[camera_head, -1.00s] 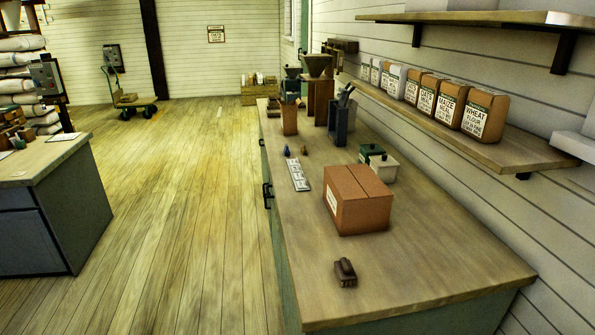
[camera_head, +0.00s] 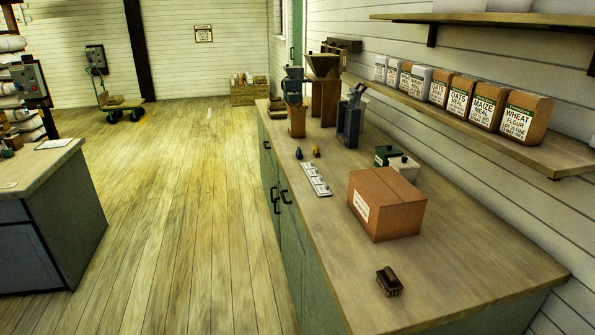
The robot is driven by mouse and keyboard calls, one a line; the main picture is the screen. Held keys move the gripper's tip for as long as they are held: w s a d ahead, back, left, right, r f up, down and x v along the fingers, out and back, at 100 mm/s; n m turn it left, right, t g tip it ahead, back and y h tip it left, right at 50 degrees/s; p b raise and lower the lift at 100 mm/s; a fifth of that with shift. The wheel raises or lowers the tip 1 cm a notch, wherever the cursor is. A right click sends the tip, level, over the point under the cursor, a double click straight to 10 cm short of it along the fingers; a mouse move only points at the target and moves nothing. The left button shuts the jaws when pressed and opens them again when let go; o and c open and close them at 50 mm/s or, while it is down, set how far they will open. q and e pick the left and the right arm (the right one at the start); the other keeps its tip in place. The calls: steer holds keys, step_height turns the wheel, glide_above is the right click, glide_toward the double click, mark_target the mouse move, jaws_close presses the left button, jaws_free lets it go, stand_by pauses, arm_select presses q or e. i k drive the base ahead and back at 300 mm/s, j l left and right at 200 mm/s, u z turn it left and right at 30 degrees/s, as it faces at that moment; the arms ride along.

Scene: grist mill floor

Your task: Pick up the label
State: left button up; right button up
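A white strip of several label-like pieces (camera_head: 315,180) lies flat on the wooden counter (camera_head: 340,270), near its left edge. A closed brown cardboard box (camera_head: 388,203) stands to the right of the strip, with a white label (camera_head: 361,206) on its left face. I cannot tell which of these the task's label is. Neither of my grippers is in view.
A small dark brown block-like object (camera_head: 389,281) lies on the near counter. Small bottles (camera_head: 299,153), tins (camera_head: 404,167) and hoppers (camera_head: 323,65) stand farther back. A shelf (camera_head: 540,150) holds labelled bags. Wooden floor (camera_head: 190,220) is clear between the counter and the left bench (camera_head: 45,165).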

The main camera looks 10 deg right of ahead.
mark_target(311, 173)
steer(key=i+j+z, duration=0.1)
steer(key=i+j, duration=0.55)
steer(key=i+j+z, duration=0.15)
steer(key=i+j, duration=0.15)
steer(key=j, duration=0.2)
steer(key=i+j+z, duration=0.1)
steer(key=i+j, duration=0.2)
steer(key=j, duration=0.15)
